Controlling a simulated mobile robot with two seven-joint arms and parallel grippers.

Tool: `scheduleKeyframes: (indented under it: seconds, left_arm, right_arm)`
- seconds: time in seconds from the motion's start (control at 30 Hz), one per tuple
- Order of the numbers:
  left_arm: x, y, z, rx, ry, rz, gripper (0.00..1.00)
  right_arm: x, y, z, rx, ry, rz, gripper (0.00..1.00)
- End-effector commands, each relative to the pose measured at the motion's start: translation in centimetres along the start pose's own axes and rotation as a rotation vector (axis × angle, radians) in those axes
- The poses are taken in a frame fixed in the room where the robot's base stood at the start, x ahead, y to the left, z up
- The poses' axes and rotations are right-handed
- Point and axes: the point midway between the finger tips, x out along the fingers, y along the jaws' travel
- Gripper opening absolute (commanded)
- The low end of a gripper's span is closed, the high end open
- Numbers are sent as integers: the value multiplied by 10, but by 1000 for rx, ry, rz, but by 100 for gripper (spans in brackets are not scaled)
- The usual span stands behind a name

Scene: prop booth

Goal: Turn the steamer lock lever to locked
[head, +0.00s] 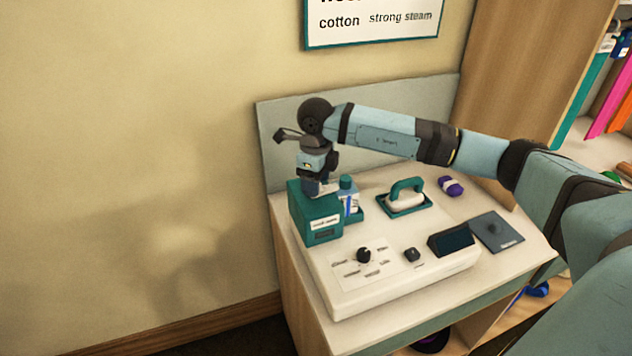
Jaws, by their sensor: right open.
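The steamer appears to be the white console (345,296) on the table. It has a round black dial (364,255) with labels around it and a smaller dark control (412,254) to its right. I cannot tell which part is the lock lever, or read its setting. My right gripper (319,187) points down over the teal box (314,226) behind the console's left end. Its jaws are open, and the fingertips are close to the box top; contact is unclear. The gripper hides part of that top. My left gripper is out of view.
An iron (406,196) with a teal handle, purple yarn (451,186) and a dark slate-coloured pad (497,231) lie farther right. A grey backboard (277,130) rises behind. My right arm spans above the table.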

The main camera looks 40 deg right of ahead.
Motion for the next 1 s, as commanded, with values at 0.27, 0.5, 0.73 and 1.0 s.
scheduleKeyframes:
  seconds: [0.27,0.5,0.73,1.0]
  left_arm:
    - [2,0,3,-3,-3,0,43]
    - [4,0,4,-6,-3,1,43]
    - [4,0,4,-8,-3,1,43]
    - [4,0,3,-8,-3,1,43]
  right_arm:
    - [-58,-1,0,0,-5,-3,55]
    - [-107,0,0,0,-4,-2,55]
    - [-129,0,0,0,-2,-1,55]
    - [-131,0,0,0,-1,-1,55]
